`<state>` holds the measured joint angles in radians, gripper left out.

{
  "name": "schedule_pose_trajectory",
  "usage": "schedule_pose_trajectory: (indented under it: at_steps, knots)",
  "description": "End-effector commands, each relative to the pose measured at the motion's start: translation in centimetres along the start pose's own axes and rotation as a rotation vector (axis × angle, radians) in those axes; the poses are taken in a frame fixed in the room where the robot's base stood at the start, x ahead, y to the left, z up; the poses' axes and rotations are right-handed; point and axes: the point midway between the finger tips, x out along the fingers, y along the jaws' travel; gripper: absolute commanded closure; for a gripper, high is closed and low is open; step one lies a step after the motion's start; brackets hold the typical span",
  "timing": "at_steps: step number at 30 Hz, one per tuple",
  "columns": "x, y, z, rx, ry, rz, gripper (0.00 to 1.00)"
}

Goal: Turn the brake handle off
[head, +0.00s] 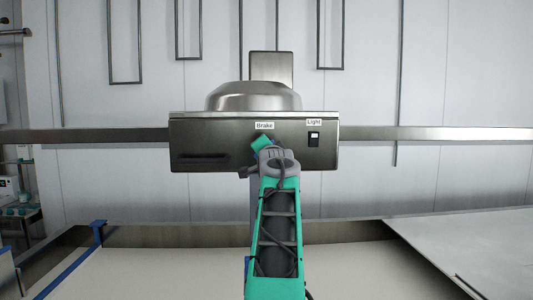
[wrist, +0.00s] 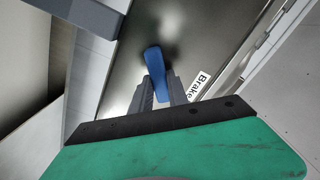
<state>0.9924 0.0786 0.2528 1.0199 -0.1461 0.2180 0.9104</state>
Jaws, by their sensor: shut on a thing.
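The brake handle (wrist: 154,62) is a blue lever on the dark metal front of the control box. It stands beside the white "Brake" label (wrist: 198,86) in the wrist view. My gripper (wrist: 160,90) is shut on the lower end of the handle, one grey finger on each side. In the head view, my green and grey arm reaches up to the box front below the Brake label (head: 264,126). The handle and fingertips are mostly hidden there behind my wrist.
The metal control box (head: 210,140) has a Light switch (head: 314,139) on its right and a dark slot at lower left. A horizontal rail (head: 430,133) runs along the wall behind. A pale table surface (head: 150,275) with blue-edged strips lies below.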

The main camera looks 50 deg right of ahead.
Motion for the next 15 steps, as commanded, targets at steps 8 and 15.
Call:
schedule_pose_trajectory:
  at_steps: [8, 15]
  knots:
    - [-0.06, 0.13, -0.17, 0.258, 0.004, -0.003, 1.0]
    - [-0.07, 0.25, -0.15, 0.465, 0.004, -0.004, 1.0]
